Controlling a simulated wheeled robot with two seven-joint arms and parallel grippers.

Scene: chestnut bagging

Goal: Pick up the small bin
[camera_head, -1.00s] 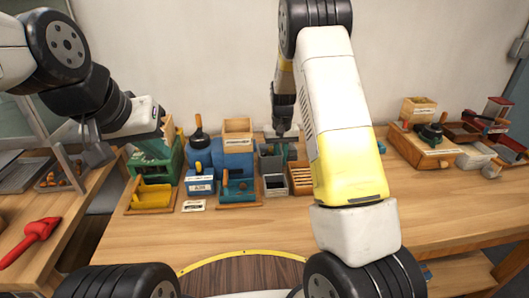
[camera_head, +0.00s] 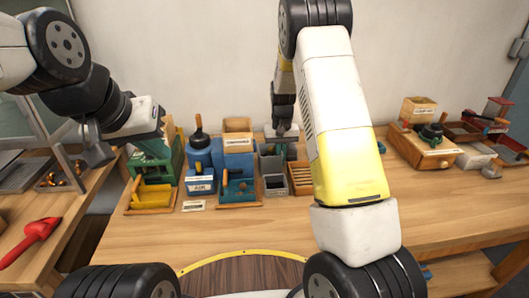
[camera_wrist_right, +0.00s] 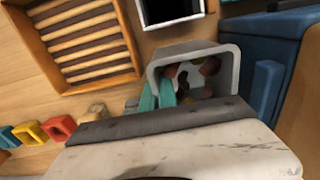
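The small bin is a grey, open-topped box holding brown and reddish pieces. It shows in the right wrist view (camera_wrist_right: 234,62) and in the head view (camera_head: 265,163), behind a second grey box. My right gripper (camera_wrist_right: 157,95) is down at the bin, its teal fingers at the wall on the left in the wrist view. They seem to lie on either side of that wall; whether they press on it is unclear. Part of the bin is hidden behind the gripper body. My left gripper (camera_head: 97,148) hangs in the air at the left, away from the bin; its opening is unclear.
An empty grey box (camera_head: 275,185) and a slotted wooden tray (camera_head: 301,179) stand close in front of the bin. A blue machine (camera_head: 238,188) is on its left. A red scoop (camera_head: 35,236) lies on the left table.

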